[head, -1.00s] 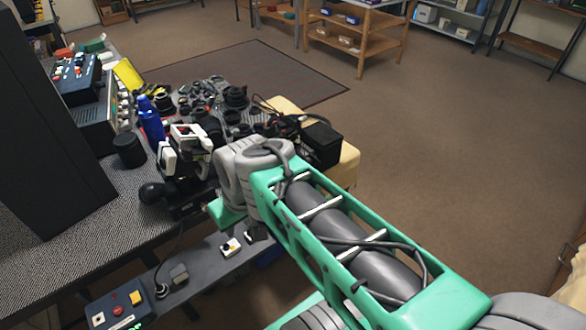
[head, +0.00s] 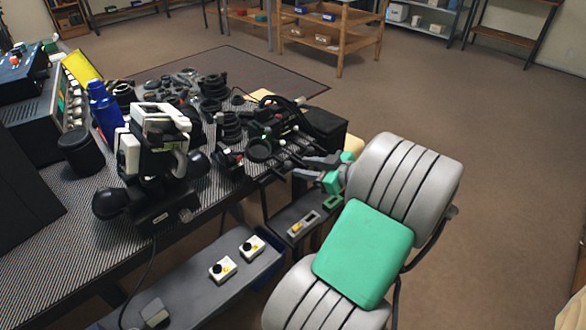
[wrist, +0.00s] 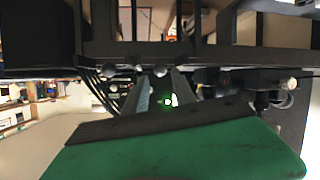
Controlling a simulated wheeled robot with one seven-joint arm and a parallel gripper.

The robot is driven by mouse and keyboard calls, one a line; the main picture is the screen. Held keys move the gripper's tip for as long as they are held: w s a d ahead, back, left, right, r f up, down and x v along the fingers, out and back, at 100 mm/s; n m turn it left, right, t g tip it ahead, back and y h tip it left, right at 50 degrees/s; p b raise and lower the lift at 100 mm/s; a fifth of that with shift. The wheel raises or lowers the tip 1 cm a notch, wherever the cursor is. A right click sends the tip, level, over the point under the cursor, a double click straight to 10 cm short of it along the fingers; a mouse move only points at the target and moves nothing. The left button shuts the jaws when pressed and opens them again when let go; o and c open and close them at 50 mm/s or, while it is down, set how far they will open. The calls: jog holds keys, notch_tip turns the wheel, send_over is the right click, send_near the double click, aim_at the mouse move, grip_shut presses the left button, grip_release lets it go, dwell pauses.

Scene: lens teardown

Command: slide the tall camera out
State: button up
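My gripper (head: 306,167) reaches left toward a black rig (head: 284,135) of bars, knobs and a round lens ring at the table's right end. Its two grey fingers look apart, with nothing seen between them. In the wrist view the fingers (wrist: 161,92) point at the dark bars and knobs of the rig (wrist: 200,52), with a small green light showing between them. I cannot tell which part is the tall camera, or whether the fingers touch the rig. A black box (head: 325,127) stands at the rig's right end.
A black-and-white instrument (head: 158,145) stands at the table's front edge, left of the rig. Lens parts (head: 212,90) crowd the table. A lower grey ledge (head: 195,285) carries switches. The floor right is open.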

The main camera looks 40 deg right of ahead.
jog(key=x, duration=0.4)
grip_shut()
dwell(1.4)
